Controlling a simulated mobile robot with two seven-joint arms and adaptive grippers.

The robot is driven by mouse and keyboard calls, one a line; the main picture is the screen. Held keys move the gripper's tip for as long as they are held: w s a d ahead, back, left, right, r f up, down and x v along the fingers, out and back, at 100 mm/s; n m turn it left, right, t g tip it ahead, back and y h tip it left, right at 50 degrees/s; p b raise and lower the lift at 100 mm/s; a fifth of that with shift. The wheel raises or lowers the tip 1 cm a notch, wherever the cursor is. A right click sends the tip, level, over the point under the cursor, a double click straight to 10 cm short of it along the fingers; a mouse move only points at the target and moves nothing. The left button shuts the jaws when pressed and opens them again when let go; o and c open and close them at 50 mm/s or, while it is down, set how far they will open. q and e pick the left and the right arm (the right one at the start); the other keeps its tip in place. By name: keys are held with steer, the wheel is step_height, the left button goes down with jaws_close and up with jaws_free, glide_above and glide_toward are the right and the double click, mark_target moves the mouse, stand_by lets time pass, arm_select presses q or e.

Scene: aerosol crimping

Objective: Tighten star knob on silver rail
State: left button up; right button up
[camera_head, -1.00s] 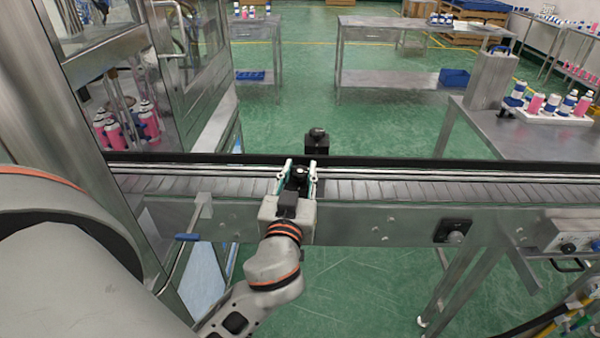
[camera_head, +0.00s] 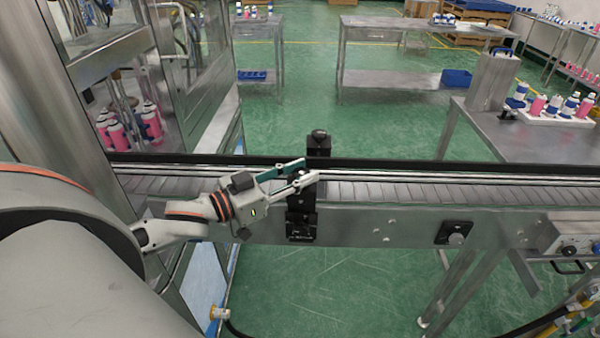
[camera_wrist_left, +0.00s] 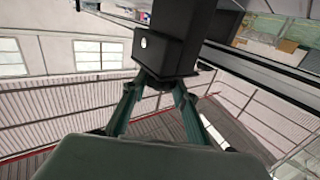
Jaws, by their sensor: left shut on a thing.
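My left gripper (camera_head: 305,173) reaches in from the left over the conveyor, its fingers pointing right. Its fingertips close around the dark top of the near black bracket, where the star knob (camera_head: 298,178) sits partly hidden between them. The near black bracket (camera_head: 301,224) is fixed to the front of the silver rail (camera_head: 365,220). In the left wrist view, the fingers (camera_wrist_left: 160,82) converge at the underside of a black block (camera_wrist_left: 172,40); the knob's lobes cannot be made out. My right gripper is not in view.
A second black bracket with a knob (camera_head: 318,140) stands on the far side of the conveyor belt (camera_head: 400,190). A steel machine frame with glass (camera_head: 205,70) rises at left. A side table (camera_head: 535,140) with a white rack (camera_head: 550,117) of bottles is at right.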

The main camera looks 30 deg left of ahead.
arm_select(q)
steer(key=shift+m+g+h, duration=0.6)
steer(key=shift+m+h, duration=0.2)
steer(key=shift+h, duration=0.7)
steer(key=o, duration=1.1)
steer(key=shift+w+f, duration=0.1)
steer(key=shift+a, duration=0.1)
steer(key=shift+v, duration=6)
